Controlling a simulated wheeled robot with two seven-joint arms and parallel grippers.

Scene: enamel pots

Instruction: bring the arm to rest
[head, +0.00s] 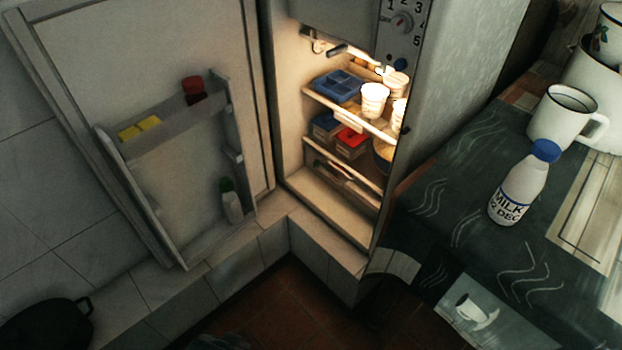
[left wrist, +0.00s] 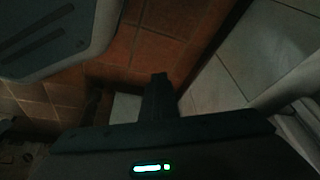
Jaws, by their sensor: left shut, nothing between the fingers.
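My left gripper (left wrist: 160,80) shows in the left wrist view as a dark body with its fingers together and nothing between them. It hangs over the dim reddish tile floor (left wrist: 135,45), apart from any object. I cannot make it out clearly in the head view. My right gripper is in neither view.
An open, lit fridge (head: 340,215) holds cups and boxes; its door (head: 170,60) stands open at left. A milk bottle (head: 517,190) and white enamel mug (head: 560,120) stand on the dark cloth (head: 450,190) at right. A black pot (head: 45,325) is at lower left.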

